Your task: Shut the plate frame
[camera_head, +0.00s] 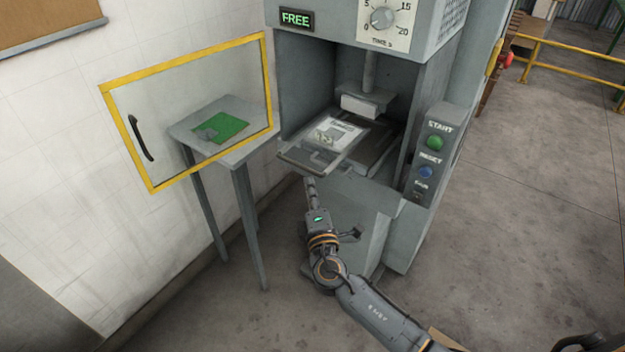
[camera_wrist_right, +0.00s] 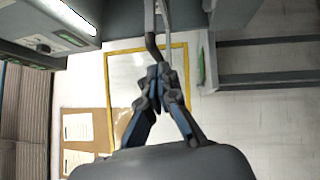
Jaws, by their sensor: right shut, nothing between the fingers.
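The plate frame (camera_head: 300,160) is a grey flat frame sticking out of the front of the machine's open chamber. A plate with a pale printed sheet (camera_head: 342,132) lies at it; I cannot tell the frame's exact angle. My right gripper (camera_head: 309,183) is just below and in front of the frame's front edge, shut and empty. In the right wrist view the gripper's fingertips (camera_wrist_right: 159,74) are together, close below a thin grey bar with a bent end (camera_wrist_right: 152,42); I cannot tell whether they touch. My left gripper is not in view.
The grey machine (camera_head: 300,75) shows FREE, with a timer dial (camera_head: 382,18) above and a button panel (camera_head: 431,150) at the right. Its yellow-framed clear door (camera_head: 118,112) stands open to the left, before a small table (camera_head: 245,150) with a green cloth (camera_head: 222,125).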

